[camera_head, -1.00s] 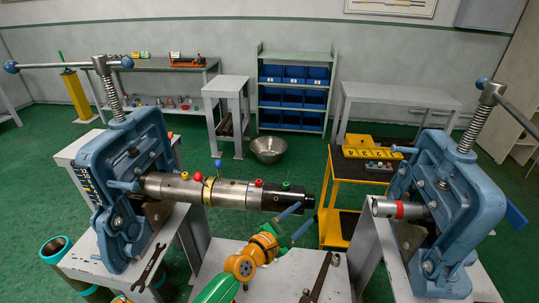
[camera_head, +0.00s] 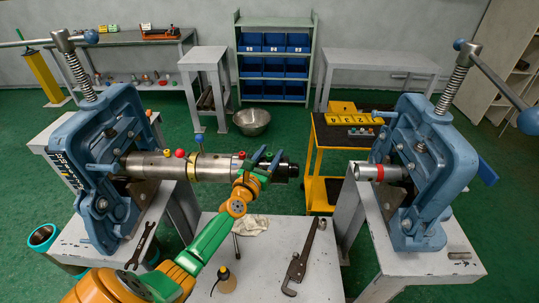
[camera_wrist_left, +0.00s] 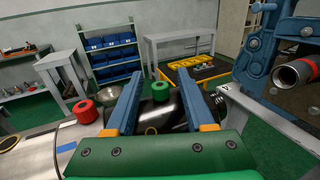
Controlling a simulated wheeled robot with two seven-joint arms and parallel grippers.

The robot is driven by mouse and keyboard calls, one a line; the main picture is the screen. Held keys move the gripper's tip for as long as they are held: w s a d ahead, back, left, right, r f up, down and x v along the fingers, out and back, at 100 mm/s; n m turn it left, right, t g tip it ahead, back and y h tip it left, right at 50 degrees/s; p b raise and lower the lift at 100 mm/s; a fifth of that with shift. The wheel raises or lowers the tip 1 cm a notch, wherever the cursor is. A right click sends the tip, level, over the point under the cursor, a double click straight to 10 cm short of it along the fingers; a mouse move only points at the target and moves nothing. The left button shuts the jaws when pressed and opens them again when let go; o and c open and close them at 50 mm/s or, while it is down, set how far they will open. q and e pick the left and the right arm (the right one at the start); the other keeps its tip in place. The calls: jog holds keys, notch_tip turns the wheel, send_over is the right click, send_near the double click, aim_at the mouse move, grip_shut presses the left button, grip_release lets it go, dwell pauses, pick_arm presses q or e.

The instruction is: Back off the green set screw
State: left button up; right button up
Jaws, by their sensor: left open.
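The green set screw (camera_wrist_left: 160,91) is a small green knob on top of the dark end of the pipe assembly (camera_head: 221,168). In the left wrist view it stands between the two blue fingers of my left gripper (camera_wrist_left: 160,84), with clear space to each finger. My left gripper, also in the head view (camera_head: 267,158), is open over the pipe's dark end. Its fingers largely hide the green screw in the head view. A red set screw (camera_wrist_left: 86,111) stands to the left of the fingers. My right gripper is not in view.
Two blue vises stand left (camera_head: 118,160) and right (camera_head: 430,165). The right one holds a short pipe with a red band (camera_head: 380,173). A wrench (camera_head: 142,246) and a pipe wrench (camera_head: 301,259) lie on the benches. Yellow, red and blue knobs stand along the pipe.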

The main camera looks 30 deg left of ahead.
pick_arm(q)
grip_shut()
jog(key=shift+r+n+y+p, duration=0.1)
jog(key=shift+n+y+p, duration=0.4)
jog(key=shift+y, duration=0.1)
jog(key=shift+n+g+y+p, duration=0.35)
jog(key=shift+n+g+y, duration=0.2)
jog(key=shift+y, duration=0.45)
jog(key=shift+f+n+g+y, duration=0.25)
jog(key=shift+n+g+y, duration=0.2)
jog(key=shift+n+y, duration=0.6)
jog(key=n+g+y+b, duration=0.1)
jog(key=b, duration=0.1)
jog(key=n+g+y+b, duration=0.1)
jog(key=y, duration=0.1)
jog(key=shift+f+y+b, duration=0.2)
jog(key=shift+y+b, duration=0.05)
jog(key=shift+b, duration=0.15)
jog(key=shift+r+n+g+y+b, duration=0.1)
jog(key=shift+n+g+y+b, duration=0.6)
jog(key=shift+g+b, duration=0.25)
jog(key=shift+r+n+g+y+b, duration=0.15)
jog(key=shift+n+g+y+b, duration=0.1)
jog(key=shift+n+y+b, duration=0.05)
